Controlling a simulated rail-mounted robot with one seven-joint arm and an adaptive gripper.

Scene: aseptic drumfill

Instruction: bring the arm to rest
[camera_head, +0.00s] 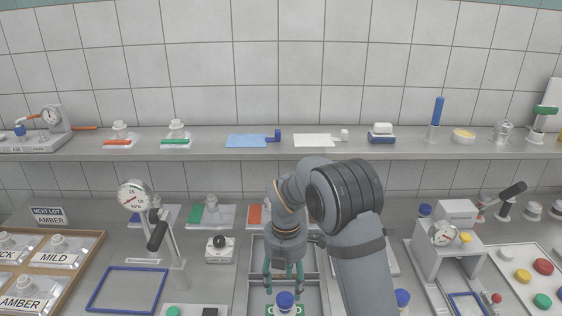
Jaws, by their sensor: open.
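My arm rises from the lower right of the head view and bends over the middle of the bench. My gripper (284,280) points down with its teal fingers apart, over a grey tray (243,290). A blue-capped item (285,300) stands just in front of the fingers in the picture. I cannot tell whether the fingers touch it, and nothing shows clearly between them. My forearm hides part of the bench behind and to the right.
A shelf (220,147) with small tools runs along the back wall. A gauge with a black-handled lever (135,196) stands left, beside a blue frame (127,290). A press (445,240) stands right, near a tray of coloured caps (523,275). A wooden board with labels (90,245) lies far left.

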